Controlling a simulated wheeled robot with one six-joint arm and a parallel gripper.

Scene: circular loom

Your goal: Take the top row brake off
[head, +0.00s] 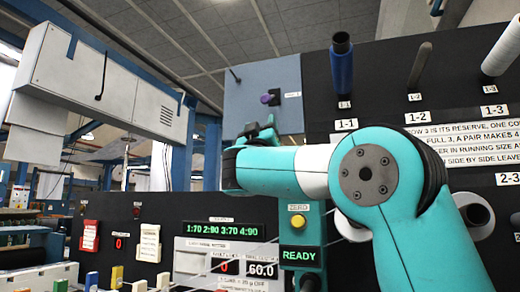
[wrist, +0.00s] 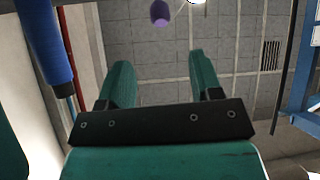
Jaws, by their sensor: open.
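A small purple knob (head: 267,99) sticks out from the grey-blue panel (head: 255,82) in the head view, with a small label beside it too small to read. It may be the top row brake, but I cannot confirm this. The purple knob also shows at the top of the wrist view (wrist: 160,13), beyond the fingertips and roughly centred between them. My gripper (wrist: 162,64) is open with two teal fingers and nothing between them. In the head view my gripper (head: 266,126) is just below the knob, partly hidden behind my arm.
A blue spool (head: 341,70) on peg 1-1 stands right of the knob; it is close on the left in the wrist view (wrist: 45,45). A bare peg 1-2 (head: 420,66) and a white spool (head: 501,50) are further right. A READY display (head: 299,254) sits below.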

